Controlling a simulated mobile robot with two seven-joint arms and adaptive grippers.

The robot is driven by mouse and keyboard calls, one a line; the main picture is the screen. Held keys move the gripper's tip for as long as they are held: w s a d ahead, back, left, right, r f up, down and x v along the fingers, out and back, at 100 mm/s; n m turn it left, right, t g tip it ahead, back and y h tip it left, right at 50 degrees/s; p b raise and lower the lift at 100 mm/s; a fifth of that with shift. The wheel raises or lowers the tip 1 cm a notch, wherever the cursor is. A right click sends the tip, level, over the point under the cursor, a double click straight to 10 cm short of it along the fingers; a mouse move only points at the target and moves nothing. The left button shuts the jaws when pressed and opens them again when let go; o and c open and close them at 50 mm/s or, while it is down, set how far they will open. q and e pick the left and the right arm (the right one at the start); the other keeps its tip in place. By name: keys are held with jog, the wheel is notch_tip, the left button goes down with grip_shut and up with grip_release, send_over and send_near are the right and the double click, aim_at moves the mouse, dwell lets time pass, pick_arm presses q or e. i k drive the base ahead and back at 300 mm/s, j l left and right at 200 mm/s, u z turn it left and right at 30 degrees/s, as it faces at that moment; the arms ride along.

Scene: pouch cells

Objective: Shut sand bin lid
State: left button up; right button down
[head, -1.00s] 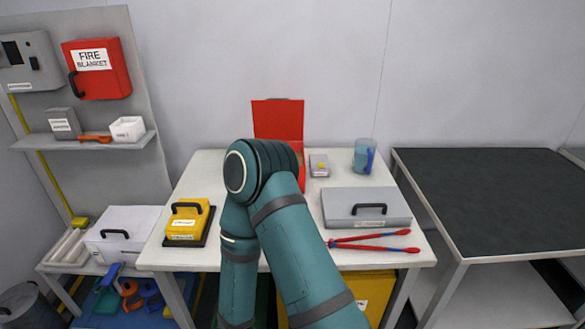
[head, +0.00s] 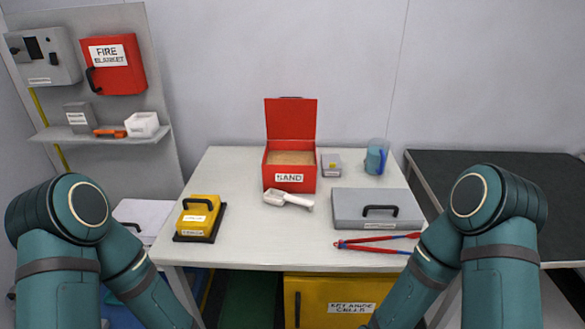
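The red sand bin (head: 290,179) stands at the back middle of the white table, with a label reading SAND on its front. Its red lid (head: 290,119) is open and stands upright at the back. Tan sand shows inside the bin. A white scoop (head: 288,199) lies on the table just in front of the bin. My left and right arms show at the lower left and lower right, bent at the elbows. Both grippers are out of the picture.
A dark-topped table (head: 490,165) stands at right. The front middle of the white table is clear.

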aim_at(287, 118)
jog(key=i+j+u, duration=0.15)
jog(key=i+j, duration=0.15)
jog(key=j, duration=0.15)
jog(key=i+j+u, duration=0.2)
jog(key=j, duration=0.25)
jog(key=i, duration=0.1)
